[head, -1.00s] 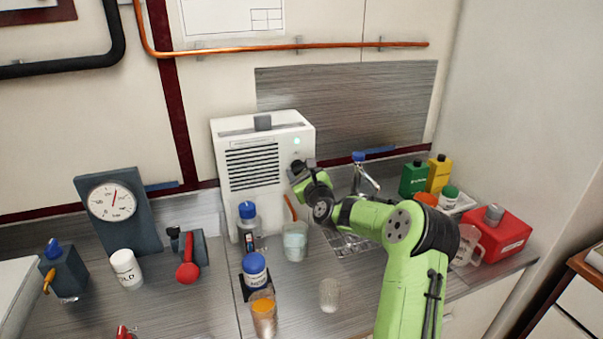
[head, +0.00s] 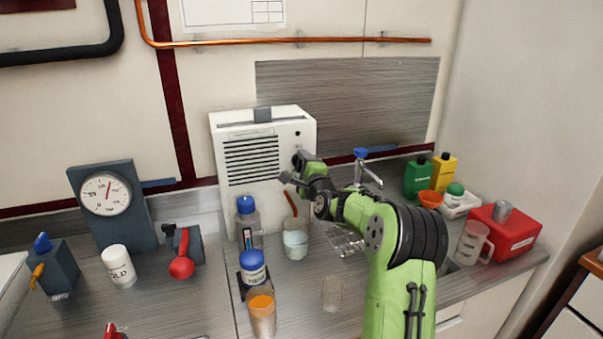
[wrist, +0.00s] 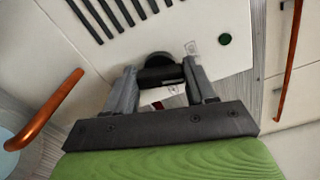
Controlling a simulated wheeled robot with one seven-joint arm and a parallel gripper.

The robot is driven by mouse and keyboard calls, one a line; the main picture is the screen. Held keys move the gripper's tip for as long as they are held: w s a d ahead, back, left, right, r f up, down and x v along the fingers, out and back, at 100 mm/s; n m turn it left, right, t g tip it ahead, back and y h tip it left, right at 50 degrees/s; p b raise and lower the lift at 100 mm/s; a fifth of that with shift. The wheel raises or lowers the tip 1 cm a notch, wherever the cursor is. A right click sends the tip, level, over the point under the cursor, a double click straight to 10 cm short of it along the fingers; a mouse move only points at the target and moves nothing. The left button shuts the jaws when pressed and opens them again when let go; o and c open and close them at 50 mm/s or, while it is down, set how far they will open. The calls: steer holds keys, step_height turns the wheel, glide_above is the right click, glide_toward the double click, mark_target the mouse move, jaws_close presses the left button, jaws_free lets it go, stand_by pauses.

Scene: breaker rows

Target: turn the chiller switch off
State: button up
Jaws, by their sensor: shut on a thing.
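The chiller is a white box (head: 268,192) with a slotted black grille, standing against the back wall; part of its front fills the wrist view (wrist: 125,45). Its switch is a round black knob (wrist: 158,60) at the right of the front. My gripper (wrist: 163,80) is shut on this knob, one finger on each side. In the head view my gripper (head: 297,165) reaches the chiller's right side and mostly hides the knob. The small indicator light (head: 298,133) above the knob is dark; it shows as a dark green disc (wrist: 225,39) in the wrist view.
A beaker with an orange-brown stick (head: 295,240) and a blue-capped bottle (head: 247,220) stand before the chiller. A tap (head: 362,165) is behind my arm. A red box (head: 505,232) and bottles sit at right. A gauge (head: 106,194) stands at left.

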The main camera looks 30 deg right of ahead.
steer(key=shift+f+n+b, duration=0.15)
steer(key=shift+n+b, duration=0.8)
steer(key=shift+n, duration=0.55)
steer(key=o, duration=1)
steer(key=shift+a, duration=0.1)
steer(key=shift+o, duration=0.2)
steer(key=b+v, duration=0.1)
steer(key=v, duration=1.4)
steer(key=shift+s, duration=0.4)
